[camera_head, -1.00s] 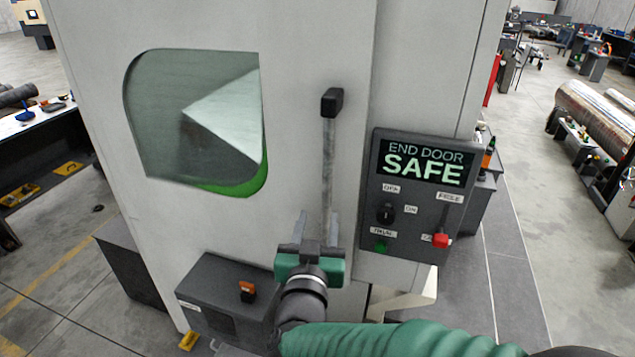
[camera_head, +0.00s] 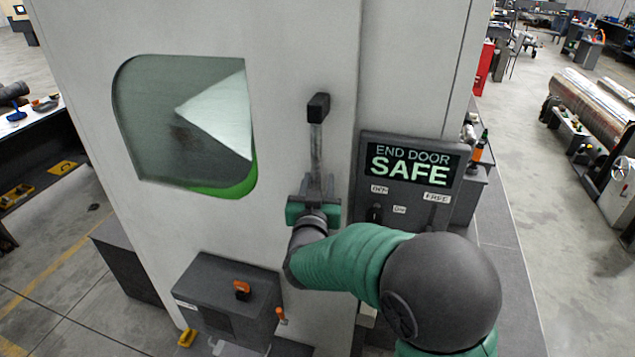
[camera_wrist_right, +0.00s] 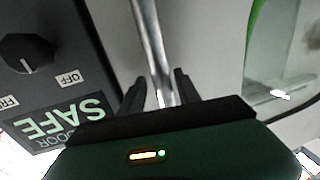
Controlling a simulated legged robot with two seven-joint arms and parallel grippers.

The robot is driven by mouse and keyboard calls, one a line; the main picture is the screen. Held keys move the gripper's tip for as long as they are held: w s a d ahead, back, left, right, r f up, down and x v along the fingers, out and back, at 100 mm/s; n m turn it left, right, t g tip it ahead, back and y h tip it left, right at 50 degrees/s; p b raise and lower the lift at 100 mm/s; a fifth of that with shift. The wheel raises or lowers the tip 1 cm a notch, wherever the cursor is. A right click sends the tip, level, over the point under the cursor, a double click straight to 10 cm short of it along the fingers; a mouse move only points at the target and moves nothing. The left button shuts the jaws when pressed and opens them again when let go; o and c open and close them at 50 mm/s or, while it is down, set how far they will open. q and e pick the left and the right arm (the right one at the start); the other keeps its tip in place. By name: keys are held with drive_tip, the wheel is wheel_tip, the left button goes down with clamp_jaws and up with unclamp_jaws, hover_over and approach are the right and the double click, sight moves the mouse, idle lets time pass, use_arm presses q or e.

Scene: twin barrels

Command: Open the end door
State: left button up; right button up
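The end door (camera_head: 285,60) is a pale grey panel with a dark window (camera_head: 185,125), and it looks closed. A vertical metal bar handle (camera_head: 317,145) with a black top end stands on it near the right edge. My right gripper (camera_head: 318,183) is at the handle's lower part. In the right wrist view the two dark fingers (camera_wrist_right: 160,90) stand on either side of the bar (camera_wrist_right: 150,45), with small gaps visible, so they are open around it. The handle's lower end is hidden by the gripper. My left gripper is not in view.
A dark control panel (camera_head: 410,165) reading "END DOOR SAFE" is right of the door, partly covered by my right arm. A dark box (camera_head: 225,300) with an orange switch juts out below. Open floor (camera_head: 525,190) lies at the right.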

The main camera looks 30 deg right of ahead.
drive_tip(key=shift+d, duration=0.1)
drive_tip(key=shift+c, duration=2.3)
drive_tip(key=shift+w+a, duration=0.2)
drive_tip(key=shift+a, duration=0.3)
clamp_jaws()
drive_tip(key=shift+d, duration=0.1)
drive_tip(key=shift+s+d, duration=0.1)
drive_tip(key=shift+d, duration=0.05)
drive_tip(key=shift+f, duration=0.15)
